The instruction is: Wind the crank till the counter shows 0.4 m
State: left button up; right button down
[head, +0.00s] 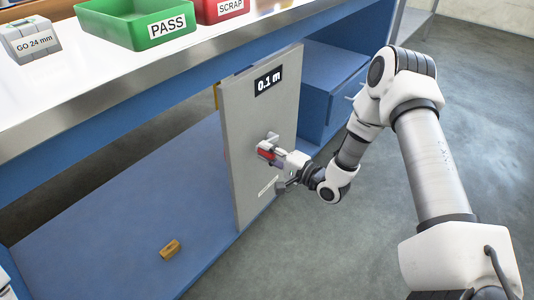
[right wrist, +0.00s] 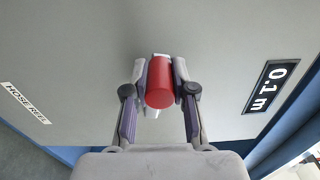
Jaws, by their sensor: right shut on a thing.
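A grey upright panel (head: 250,140) stands under the bench and carries a black counter (head: 268,81) that reads 0.1 m. The counter also shows in the right wrist view (right wrist: 271,87). The crank has a red handle (head: 266,151) on a light metal arm in front of the panel. My right gripper (head: 277,156) is shut on the red handle. In the right wrist view, the red handle (right wrist: 160,85) sits between the two fingers. Much of the crank arm is hidden behind the handle and fingers. My left gripper is not in view.
A HOSE REEL label (right wrist: 26,103) is on the panel. A blue cabinet (head: 330,85) stands to the right of the panel. A green PASS bin (head: 125,25), a red SCRAP bin (head: 219,10) and a GO 24 mm block (head: 30,40) are on the bench. A small yellow-brown block (head: 170,249) lies on the blue shelf.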

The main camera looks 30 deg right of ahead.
jog(key=shift+w+d+r+m, duration=0.1)
jog(key=shift+d+r+m, duration=0.05)
jog(key=shift+r+m, duration=0.4)
jog(key=c, duration=0.9)
grip_release()
jog(key=shift+c, duration=0.2)
jog(key=shift+f, duration=0.1)
jog(key=v, duration=1.2)
